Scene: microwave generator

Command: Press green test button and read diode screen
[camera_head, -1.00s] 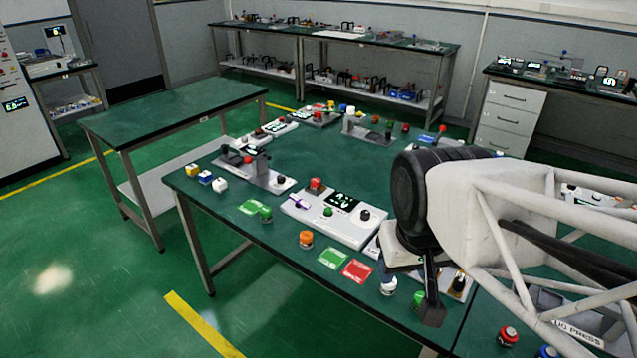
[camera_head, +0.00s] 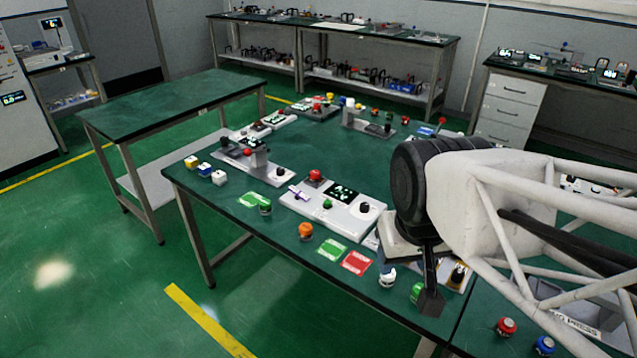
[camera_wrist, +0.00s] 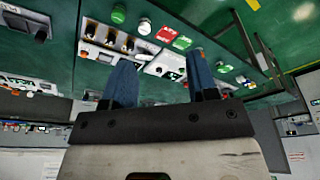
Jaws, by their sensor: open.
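A white panel (camera_head: 350,214) lies on the green-topped table and carries a small green button (camera_head: 327,204), a lit black screen (camera_head: 340,192), a red button and a black knob. The glyphs on the screen are too small to read. In the wrist view a white panel with a dark screen (camera_wrist: 170,68) shows between the fingers. My gripper (camera_head: 430,298) is right of the panel, pointing down near the table's front edge; in the wrist view its two blue fingers (camera_wrist: 160,72) are apart with nothing between them.
A green card (camera_head: 331,249), a red card (camera_head: 356,263), an orange button (camera_head: 305,231) and a white button (camera_head: 387,277) lie along the front of the table. Other panels (camera_head: 262,172) stand behind. The table's middle is bare.

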